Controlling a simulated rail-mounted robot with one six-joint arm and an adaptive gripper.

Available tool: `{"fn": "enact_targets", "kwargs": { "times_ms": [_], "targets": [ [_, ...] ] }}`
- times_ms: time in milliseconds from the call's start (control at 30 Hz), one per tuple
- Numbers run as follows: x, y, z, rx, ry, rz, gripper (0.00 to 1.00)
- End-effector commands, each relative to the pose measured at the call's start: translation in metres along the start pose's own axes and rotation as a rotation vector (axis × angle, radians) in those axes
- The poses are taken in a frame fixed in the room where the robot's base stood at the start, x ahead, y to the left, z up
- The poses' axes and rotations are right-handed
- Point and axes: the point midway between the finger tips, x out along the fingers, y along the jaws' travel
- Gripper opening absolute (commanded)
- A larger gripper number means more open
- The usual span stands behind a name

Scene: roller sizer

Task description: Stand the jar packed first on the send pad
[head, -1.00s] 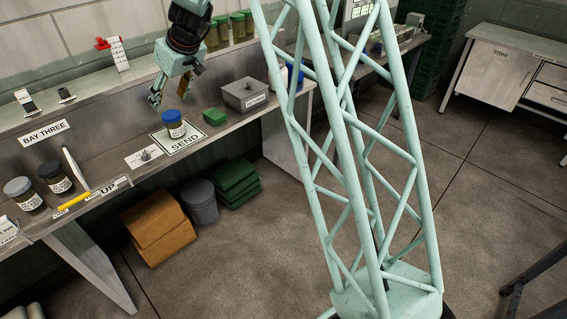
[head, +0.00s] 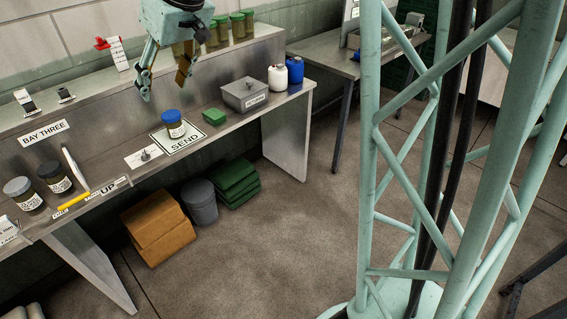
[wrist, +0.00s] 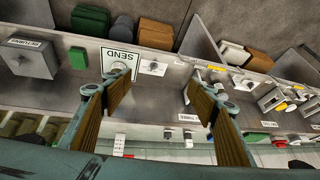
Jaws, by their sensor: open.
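A jar with a blue lid and a white label (head: 173,126) stands upright on the white send pad (head: 187,144), on the steel bench. A grey-lidded jar (head: 25,195) and a black-lidded jar (head: 56,177) stand at the left end of the bench. My gripper (head: 164,90) is open and empty, above and behind the blue-lidded jar, apart from it. In the wrist view, my open fingers (wrist: 153,92) spread over the bench. The send pad (wrist: 119,57) shows there beyond the left finger. I cannot make out the jar on it in that view.
A grey lidded box (head: 245,97), a green block (head: 214,117), and white (head: 278,79) and blue (head: 295,70) bottles stand right of the pad. Several green-lidded jars (head: 237,27) line the back shelf. A yellow marker (head: 74,201) lies at the front left.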

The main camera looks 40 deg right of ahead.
Motion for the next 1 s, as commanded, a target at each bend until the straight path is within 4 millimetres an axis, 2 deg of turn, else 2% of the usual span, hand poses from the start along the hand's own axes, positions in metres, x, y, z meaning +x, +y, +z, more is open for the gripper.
{"fn": "enact_targets", "kwargs": {
  "times_ms": [100, 500, 1000],
  "targets": [
    [-0.022, -0.012, 0.017, 0.007, -0.008, 0.003, 0.53],
    [-0.086, -0.045, 0.078, 0.043, -0.038, 0.022, 0.53],
    [-0.149, -0.072, 0.168, 0.102, -0.081, 0.069, 0.53]
  ]
}}
